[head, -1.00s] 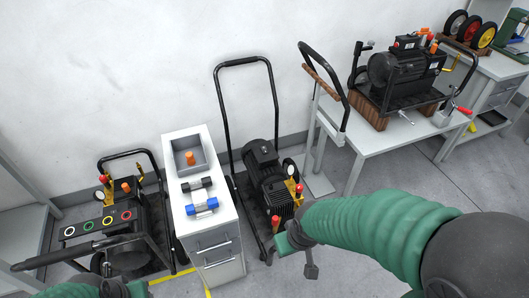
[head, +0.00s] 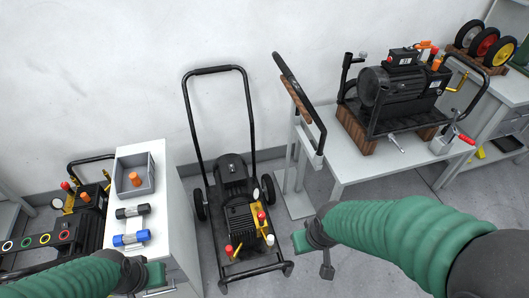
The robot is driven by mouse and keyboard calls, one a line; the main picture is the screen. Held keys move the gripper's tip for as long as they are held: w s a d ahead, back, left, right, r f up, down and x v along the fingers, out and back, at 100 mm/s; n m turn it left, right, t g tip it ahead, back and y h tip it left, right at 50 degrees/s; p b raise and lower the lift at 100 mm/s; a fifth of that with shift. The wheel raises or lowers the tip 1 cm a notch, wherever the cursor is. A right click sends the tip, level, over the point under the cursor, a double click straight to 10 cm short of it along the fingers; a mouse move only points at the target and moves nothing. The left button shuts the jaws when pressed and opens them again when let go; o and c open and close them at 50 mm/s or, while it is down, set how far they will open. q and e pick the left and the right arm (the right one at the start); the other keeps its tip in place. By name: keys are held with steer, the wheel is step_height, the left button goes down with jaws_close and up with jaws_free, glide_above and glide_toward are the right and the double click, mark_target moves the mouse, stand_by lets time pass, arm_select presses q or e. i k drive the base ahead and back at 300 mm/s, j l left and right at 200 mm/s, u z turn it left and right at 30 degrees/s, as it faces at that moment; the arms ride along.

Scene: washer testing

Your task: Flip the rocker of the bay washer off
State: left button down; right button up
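Three washers are in the head view, and I cannot tell by a label which is the bay washer. One black washer (head: 232,205) with a tall handle stands on the floor in the middle. A third washer (head: 390,92) sits on wooden blocks on a bench, with a small black box (head: 403,57) on top. No rocker is clear at this size. My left gripper (head: 146,277) is in front of the cabinet. My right gripper (head: 313,243) is right of the middle washer, apart from it. Neither fingertip gap is clear.
The white cabinet (head: 172,205) carries a grey bin (head: 147,177) and black and blue cylindrical parts (head: 131,238). A upright metal stand with a black handle (head: 297,165) is between the middle washer and the bench (head: 350,168). Wheels (head: 487,48) stand far right. Floor shows around the middle washer.

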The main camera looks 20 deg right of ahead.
mark_target(231, 168)
steer(key=i+l, duration=0.1)
steer(key=l, duration=0.4)
steer(key=i+l, duration=0.1)
steer(key=l, duration=0.4)
steer(key=l+z, duration=0.1)
steer(key=l, duration=0.4)
steer(key=i+l, duration=0.2)
steer(key=l, duration=0.3)
steer(key=i+l, duration=0.3)
steer(key=i, duration=0.2)
steer(key=i+l, duration=0.25)
steer(key=i, duration=0.2)
steer(key=l+z, duration=0.05)
